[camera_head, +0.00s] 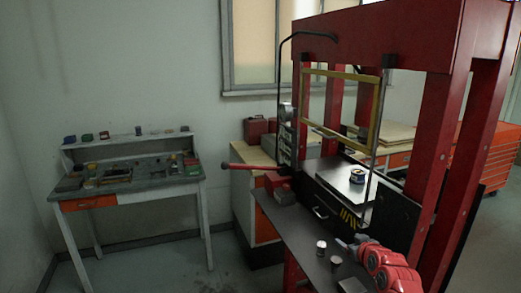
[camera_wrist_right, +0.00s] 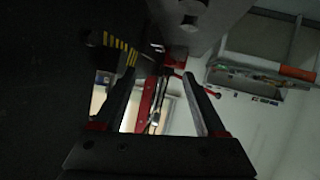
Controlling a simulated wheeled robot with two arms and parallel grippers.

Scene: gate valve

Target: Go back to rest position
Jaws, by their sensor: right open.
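My right arm, red and grey, comes in at the lower right of the head view. Its gripper (camera_head: 348,245) is over or beside the dark shelf (camera_head: 290,222) of a red press; the exact gap cannot be told. In the right wrist view the two dark fingers of this gripper (camera_wrist_right: 160,76) stand apart with nothing seen held between them. Two small pale cylinders, one farther (camera_head: 321,247) and one nearer (camera_head: 336,262), stand on the shelf close to the gripper. My left gripper is not in view.
The tall red press frame (camera_head: 385,32) rises beside my right arm. A small can (camera_head: 357,175) stands on its bed, behind a yellow-framed guard (camera_head: 375,125). A red lever (camera_head: 248,167) sticks out left. Floor between is clear.

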